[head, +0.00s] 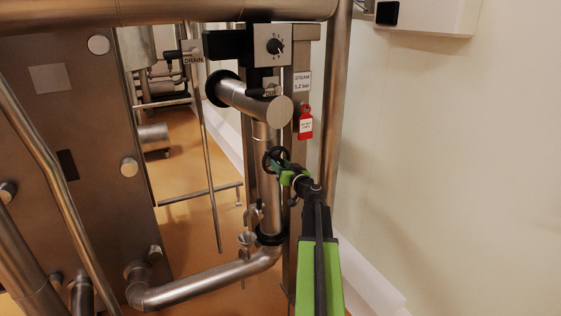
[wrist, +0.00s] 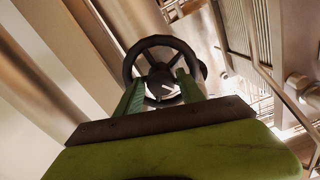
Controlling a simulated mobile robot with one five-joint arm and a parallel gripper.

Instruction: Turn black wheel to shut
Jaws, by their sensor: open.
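The black wheel (head: 274,158) is a small spoked handwheel on the vertical steel pipe in the middle of the head view. In the wrist view the wheel (wrist: 160,43) stands just ahead, with its round rim, spokes and hub facing me. My gripper (head: 283,168) is at the wheel in the head view. In the wrist view my gripper (wrist: 160,85) is open, its two green fingers apart and reaching up to the lower part of the wheel, one on each side of the hub. I cannot tell whether the fingertips touch the wheel.
A steam label (head: 302,82) and a red tag (head: 305,123) hang above right of the wheel. A box with a black knob (head: 273,46) sits higher. A bent steel pipe (head: 205,284) runs low to the left.

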